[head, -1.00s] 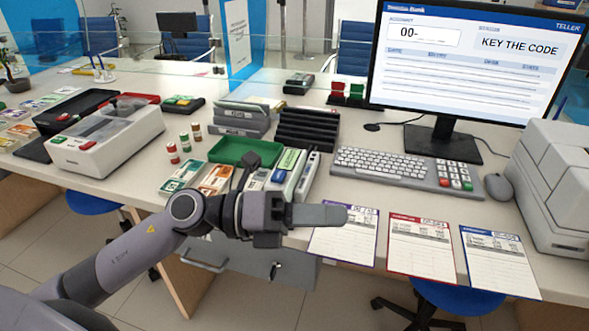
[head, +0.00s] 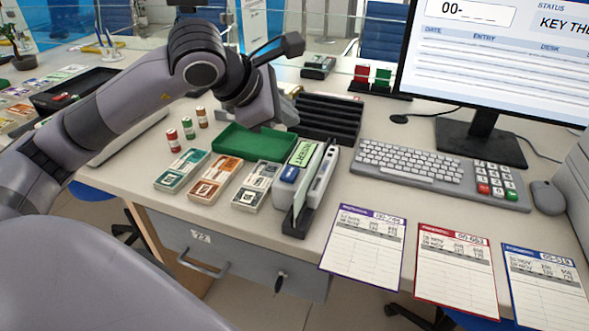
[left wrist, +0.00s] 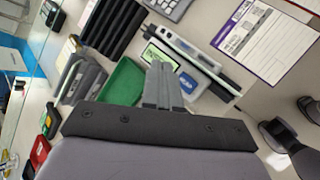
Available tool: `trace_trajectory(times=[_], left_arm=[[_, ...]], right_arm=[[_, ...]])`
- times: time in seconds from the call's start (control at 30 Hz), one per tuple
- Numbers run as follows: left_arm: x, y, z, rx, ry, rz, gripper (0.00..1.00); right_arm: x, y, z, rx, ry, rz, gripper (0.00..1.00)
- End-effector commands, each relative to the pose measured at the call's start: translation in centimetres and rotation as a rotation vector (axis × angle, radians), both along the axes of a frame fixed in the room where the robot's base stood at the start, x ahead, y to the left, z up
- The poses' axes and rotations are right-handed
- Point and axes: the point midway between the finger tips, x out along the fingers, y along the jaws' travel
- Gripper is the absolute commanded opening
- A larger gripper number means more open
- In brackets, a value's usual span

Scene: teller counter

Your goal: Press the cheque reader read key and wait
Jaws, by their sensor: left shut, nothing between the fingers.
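The cheque reader (head: 318,178) is a narrow white and dark unit with a slot, a green display reading INSERT (head: 302,153) and a blue key (head: 289,174). It stands near the counter's front edge. My left gripper (head: 266,122) is above the green tray, behind and left of the reader, and apart from it. Its fingertips are hard to see in the head view. In the left wrist view the fingers (left wrist: 161,72) are shut and empty, overlapping part of the reader (left wrist: 192,55) and its green display; the blue key (left wrist: 188,83) shows beside them.
The green tray (head: 228,140) and banknote bundles (head: 216,176) lie left of the reader. A black rack (head: 328,120) stands behind it. A keyboard (head: 405,160), monitor (head: 500,60) and paper slips (head: 362,242) are to the right. Small bottles (head: 173,140) stand at left.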

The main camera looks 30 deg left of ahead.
Motion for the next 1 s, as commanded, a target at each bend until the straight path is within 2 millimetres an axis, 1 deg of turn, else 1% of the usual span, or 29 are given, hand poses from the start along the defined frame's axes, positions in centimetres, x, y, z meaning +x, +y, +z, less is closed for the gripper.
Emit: trace_trajectory(times=[0.27,0.47,0.57,0.77,0.9,1.0], left_arm=[[0.0,0.0,-0.1,-0.002,0.001,-0.001,0.0],[0.0,-0.1,-0.9,-0.003,0.003,-0.002,0.0],[0.0,-0.1,-1.8,-0.003,0.003,-0.002,0.0],[0.0,-0.1,-4.5,-0.003,0.003,-0.002,0.0],[0.0,-0.1,-6.6,-0.003,0.003,-0.002,0.0],[0.0,-0.1,-7.8,-0.004,0.001,-0.002,0.0]], right_arm=[[0.0,0.0,0.0,0.0,-0.001,0.0,0.31],[0.0,0.0,-0.5,0.002,0.0,0.0,0.31],[-0.1,0.0,-1.2,0.003,0.006,-0.001,0.31],[0.1,0.2,-2.4,0.011,0.004,-0.001,0.31],[0.0,0.3,-3.7,0.012,0.006,-0.001,0.31],[0.0,0.3,-5.0,0.012,0.006,0.001,0.31]])
